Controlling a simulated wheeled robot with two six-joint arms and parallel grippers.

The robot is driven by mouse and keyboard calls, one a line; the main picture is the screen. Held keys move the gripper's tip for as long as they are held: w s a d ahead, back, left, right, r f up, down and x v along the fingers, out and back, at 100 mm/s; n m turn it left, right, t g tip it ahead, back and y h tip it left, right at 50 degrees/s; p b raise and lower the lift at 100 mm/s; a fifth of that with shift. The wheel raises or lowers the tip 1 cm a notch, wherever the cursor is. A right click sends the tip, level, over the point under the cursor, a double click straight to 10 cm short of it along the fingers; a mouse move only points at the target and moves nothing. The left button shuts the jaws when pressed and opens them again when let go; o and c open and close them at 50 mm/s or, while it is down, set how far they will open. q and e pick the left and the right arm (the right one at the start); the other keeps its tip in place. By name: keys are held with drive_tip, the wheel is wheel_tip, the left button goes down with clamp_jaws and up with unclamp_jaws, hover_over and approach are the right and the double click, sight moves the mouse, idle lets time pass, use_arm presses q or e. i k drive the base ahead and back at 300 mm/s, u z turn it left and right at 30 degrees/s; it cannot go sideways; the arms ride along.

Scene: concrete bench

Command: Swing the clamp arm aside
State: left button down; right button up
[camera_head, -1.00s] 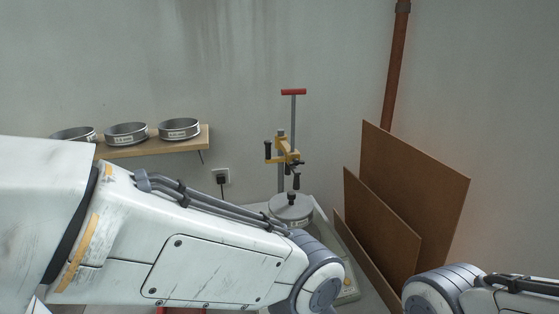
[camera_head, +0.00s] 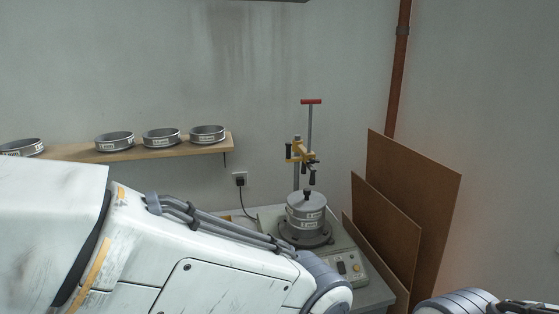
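The clamp arm (camera_head: 300,155) is a yellow bracket with dark handles on an upright grey post. A thin vertical rod with a red T-handle (camera_head: 311,101) rises beside it. Below the clamp, a stack of round metal sieves (camera_head: 306,213) with a dark knob on its lid sits on a dark round base. The base is on a grey machine with a control panel (camera_head: 349,267). My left arm crosses the lower left and hides the front of the bench. Neither my left nor my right gripper is in view.
A wooden shelf (camera_head: 170,149) with several round sieves (camera_head: 207,133) is on the wall at left. Brown boards (camera_head: 413,200) lean on the wall at right, close beside the machine. A rust-coloured pipe (camera_head: 400,70) runs up the corner. A cable hangs from a wall socket (camera_head: 240,179).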

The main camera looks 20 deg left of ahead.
sight(297, 147)
drive_tip(key=u, duration=0.65)
drive_tip(key=i, duration=0.75)
drive_tip(key=z, duration=0.65)
